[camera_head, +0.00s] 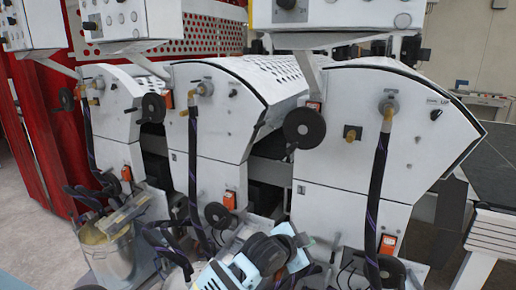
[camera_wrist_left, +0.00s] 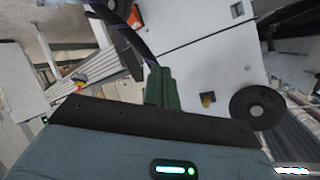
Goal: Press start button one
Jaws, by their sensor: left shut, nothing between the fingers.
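The white roller coater fills the head view. Control boxes with knobs and round buttons hang above it, one at the top right (camera_head: 335,12) and one at the top left (camera_head: 140,18). Orange switches sit on its panels, one upper (camera_head: 313,106) and one lower right (camera_head: 387,243). I cannot tell which control is start button one. My left gripper (camera_head: 304,240) is low in front of the panels. In the left wrist view its green fingers (camera_wrist_left: 158,84) are shut and empty, over the white panel. My right gripper is not in view.
Black hoses (camera_head: 376,190) hang down the panels. Black handwheels, including the middle one (camera_head: 304,128), stick out. A metal bucket (camera_head: 110,255) stands at the lower left. A red perforated guard (camera_head: 45,130) is behind on the left. A dark table surface (camera_head: 490,170) lies at the right.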

